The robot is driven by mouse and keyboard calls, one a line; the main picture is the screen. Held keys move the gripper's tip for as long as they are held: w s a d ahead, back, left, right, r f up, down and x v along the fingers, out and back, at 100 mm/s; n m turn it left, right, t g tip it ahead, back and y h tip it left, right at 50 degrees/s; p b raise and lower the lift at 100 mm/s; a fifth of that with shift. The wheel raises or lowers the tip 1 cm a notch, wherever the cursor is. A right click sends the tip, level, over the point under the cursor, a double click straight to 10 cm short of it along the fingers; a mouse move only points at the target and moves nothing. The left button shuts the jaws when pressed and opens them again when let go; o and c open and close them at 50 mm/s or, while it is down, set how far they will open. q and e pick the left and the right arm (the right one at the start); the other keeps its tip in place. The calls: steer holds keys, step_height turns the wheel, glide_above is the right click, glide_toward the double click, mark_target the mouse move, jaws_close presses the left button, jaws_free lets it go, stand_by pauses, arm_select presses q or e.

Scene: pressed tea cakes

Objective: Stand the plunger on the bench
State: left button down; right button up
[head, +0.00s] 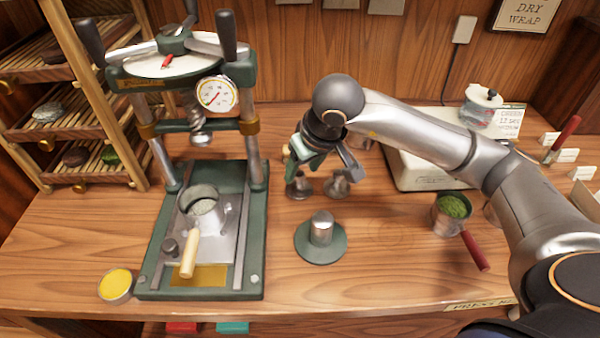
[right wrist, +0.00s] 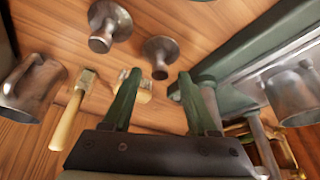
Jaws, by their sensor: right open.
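Two small metal pieces, each with a round disc, a short stem and a wider foot, stand upright on the wooden bench (head: 390,270). One is the left metal piece (head: 299,187) and the other the right metal piece (head: 337,185); I cannot tell which is the plunger. Both show in the right wrist view, at the top left (right wrist: 108,25) and the top middle (right wrist: 160,55). My left gripper is not in view.
A green press (head: 154,245) with a gauge stands left, holding a metal cup (head: 204,210). A green disc with a metal post (head: 320,250) sits in front. A scale (head: 420,170) and a cup of green tea (head: 453,208) are right.

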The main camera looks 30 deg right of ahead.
steer(key=v, duration=0.8)
steer(key=shift+r, duration=0.25)
steer(key=shift+s, duration=0.1)
stand_by(1.0)
